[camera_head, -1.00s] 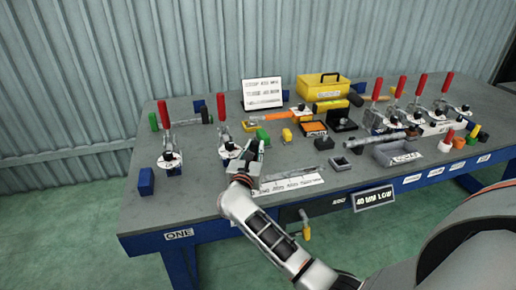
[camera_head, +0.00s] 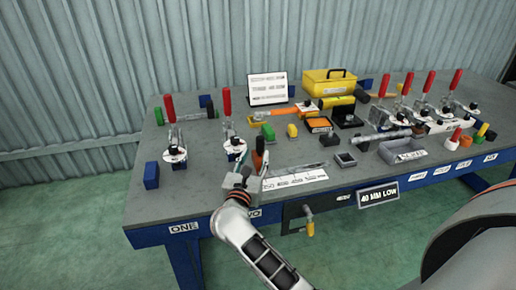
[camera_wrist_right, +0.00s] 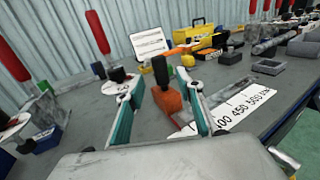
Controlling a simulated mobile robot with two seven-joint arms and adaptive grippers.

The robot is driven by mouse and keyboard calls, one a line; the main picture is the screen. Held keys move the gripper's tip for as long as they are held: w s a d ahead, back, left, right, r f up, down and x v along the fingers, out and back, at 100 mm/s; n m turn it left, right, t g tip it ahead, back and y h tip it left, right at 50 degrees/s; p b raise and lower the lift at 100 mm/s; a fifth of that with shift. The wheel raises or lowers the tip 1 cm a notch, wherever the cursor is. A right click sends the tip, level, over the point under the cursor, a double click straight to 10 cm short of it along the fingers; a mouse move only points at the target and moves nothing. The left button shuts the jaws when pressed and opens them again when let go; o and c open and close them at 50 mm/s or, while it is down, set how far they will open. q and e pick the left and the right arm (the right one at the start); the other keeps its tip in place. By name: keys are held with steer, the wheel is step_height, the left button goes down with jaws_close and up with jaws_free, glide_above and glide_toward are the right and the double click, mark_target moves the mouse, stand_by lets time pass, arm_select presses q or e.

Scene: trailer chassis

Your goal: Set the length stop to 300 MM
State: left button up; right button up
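My right gripper (camera_head: 261,152) is low over the front of the bench, at the left end of the white printed scale (camera_head: 296,179). In the right wrist view its two teal-lined fingers (camera_wrist_right: 160,88) are apart. Between them in that picture is an orange block (camera_wrist_right: 170,101) with a black knob (camera_wrist_right: 160,70) on top, beside the scale (camera_wrist_right: 242,106). I cannot tell whether either finger touches the block. My left gripper is not in view.
Toggle clamps with red handles stand left (camera_head: 171,135) and right (camera_head: 427,92). A printed card (camera_head: 267,88) and yellow toolbox (camera_head: 328,83) are at the back. A grey tray (camera_head: 402,151) is right of the scale. A "40 MM LOW" sign (camera_head: 378,196) hangs on the front edge.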

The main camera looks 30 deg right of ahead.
mark_target(261, 156)
steer(key=shift+v, duration=1.9)
steer(key=c, duration=0.5)
steer(key=shift+d+n, duration=0.2)
steer(key=shift+n, duration=0.1)
jaws_close()
steer(key=d+n+y+p, duration=0.1)
steer(key=d+n, duration=0.1)
steer(key=n, duration=0.3)
steer(key=s+d+n+t+y+p, duration=0.1)
steer(key=d+n, duration=0.2)
steer(key=n, duration=0.2)
steer(key=s+d+n+t+y+p, duration=0.1)
steer(key=d+n+p, duration=0.1)
steer(key=n, duration=0.4)
steer(key=shift+d+f, duration=0.15)
steer(key=shift+d, duration=0.4)
steer(key=n, duration=0.1)
steer(key=n+y, duration=0.1)
steer(key=n, duration=0.1)
steer(key=d+n, duration=0.1)
steer(key=shift+s+d+t, duration=0.1)
steer(key=shift+s+t, duration=0.2)
steer(key=shift+t, duration=0.1)
steer(key=shift+n, duration=0.3)
steer(key=x, duration=1)
steer(key=shift+f, duration=0.15)
steer(key=shift+w+a, duration=0.15)
steer(key=shift+a, duration=1.95)
